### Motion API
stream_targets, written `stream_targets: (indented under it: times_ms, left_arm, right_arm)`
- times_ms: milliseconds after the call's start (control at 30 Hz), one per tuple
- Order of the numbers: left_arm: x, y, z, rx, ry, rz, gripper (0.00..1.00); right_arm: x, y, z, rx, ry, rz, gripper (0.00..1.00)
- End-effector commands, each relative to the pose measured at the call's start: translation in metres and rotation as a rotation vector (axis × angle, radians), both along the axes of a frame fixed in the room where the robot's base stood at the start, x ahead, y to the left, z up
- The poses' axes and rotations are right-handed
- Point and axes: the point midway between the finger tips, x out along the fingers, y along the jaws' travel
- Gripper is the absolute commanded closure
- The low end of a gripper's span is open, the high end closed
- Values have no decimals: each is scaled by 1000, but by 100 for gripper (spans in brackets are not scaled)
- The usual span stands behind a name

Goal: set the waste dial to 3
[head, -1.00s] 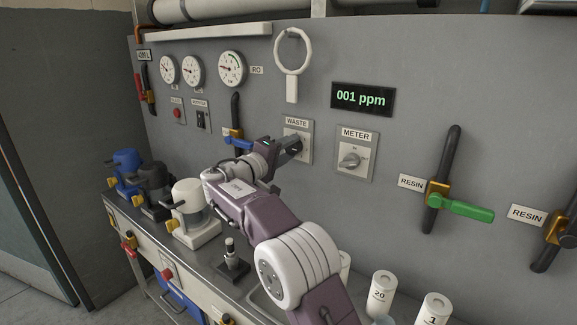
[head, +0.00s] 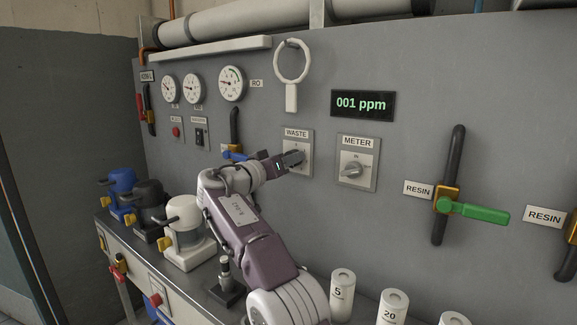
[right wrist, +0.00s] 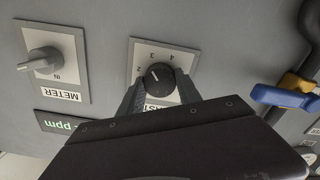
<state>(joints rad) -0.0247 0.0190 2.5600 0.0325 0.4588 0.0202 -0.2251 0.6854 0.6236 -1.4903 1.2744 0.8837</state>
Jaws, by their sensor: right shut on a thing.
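The waste dial is a round dark knob (right wrist: 158,76) on a pale plate (right wrist: 185,62) under the WASTE label (head: 297,133). In the right wrist view the plate is upside down, with numbers 2, 3 and 4 visible around the knob. A small light mark shows on the knob, but which number it points at is hard to tell. My right gripper (head: 302,157) reaches the plate from the left and is shut on the knob, one finger on each side in the right wrist view (right wrist: 159,85). In the head view its fingers mostly hide the knob. My left gripper is not in view.
The METER switch (head: 353,170) is right of the waste plate, below the 001 ppm display (head: 363,104). A blue-handled valve (head: 235,153) is close to the left of my wrist. A green-handled resin valve (head: 473,210) is further right. Bottles and pumps stand on the bench below.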

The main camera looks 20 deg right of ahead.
Motion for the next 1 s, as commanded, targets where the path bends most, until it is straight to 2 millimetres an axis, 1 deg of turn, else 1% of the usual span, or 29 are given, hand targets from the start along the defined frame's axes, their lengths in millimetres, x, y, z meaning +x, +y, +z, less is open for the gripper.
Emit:
stream_targets:
  times_ms: [33, 400, 867, 900, 967, 1000]
  left_arm:
    - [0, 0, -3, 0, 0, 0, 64]
    - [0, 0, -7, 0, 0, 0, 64]
    - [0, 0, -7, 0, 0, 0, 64]
    - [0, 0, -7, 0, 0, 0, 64]
    - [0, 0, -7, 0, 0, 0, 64]
    - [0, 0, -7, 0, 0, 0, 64]
  right_arm:
    - [1, 0, -7, 19, -13, -3, 100]
    - [1, 0, -5, 77, -113, -4, 100]
    - [1, 0, -5, 84, -124, -3, 100]
    - [1, 0, -5, 84, -124, -3, 57]
    - [1, 0, -5, 84, -124, -3, 40]
    - [1, 0, -4, 82, -124, -2, 38]
